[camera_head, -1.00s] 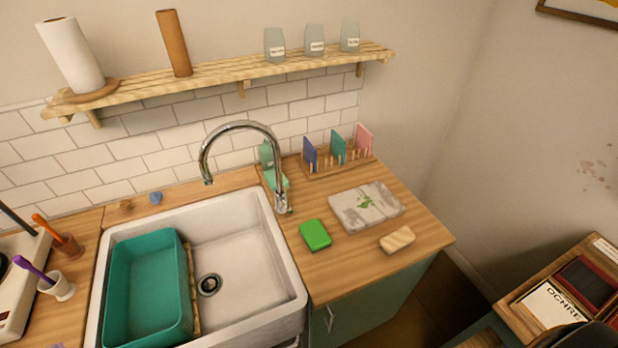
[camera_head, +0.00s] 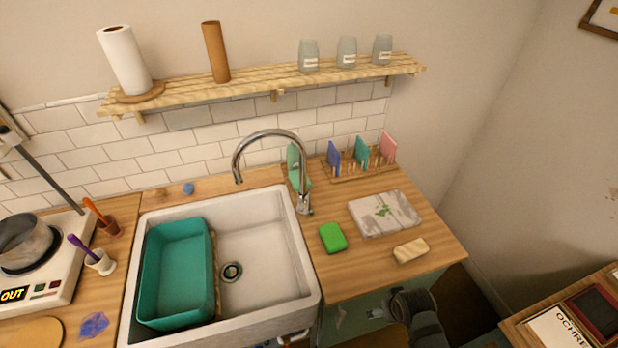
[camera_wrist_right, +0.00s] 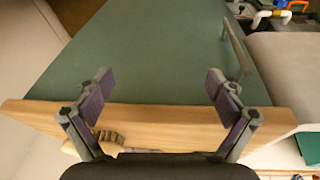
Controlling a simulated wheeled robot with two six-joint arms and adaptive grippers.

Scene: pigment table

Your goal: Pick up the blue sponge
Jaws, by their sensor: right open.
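No object is plainly a blue sponge. Blue candidates in the head view are a flat blue piece (camera_head: 334,158) upright in the wooden rack, a small blue lump (camera_head: 188,188) behind the sink, and a blue-violet lump (camera_head: 93,325) at lower left. A bright green sponge-like block (camera_head: 333,238) lies right of the sink. My right gripper (camera_wrist_right: 160,85) is open and empty in the right wrist view, in front of the green cabinet (camera_wrist_right: 160,45) and the wooden counter edge (camera_wrist_right: 160,118). My right arm shows below the counter's front in the head view. My left gripper is not in view.
The white sink (camera_head: 265,255) holds a teal basin (camera_head: 150,290); a tall faucet (camera_head: 303,185) stands behind it. A marked slab (camera_head: 385,214) and a pale block (camera_head: 410,249) lie on the right counter. A hot plate with a pot (camera_head: 25,245) is at left.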

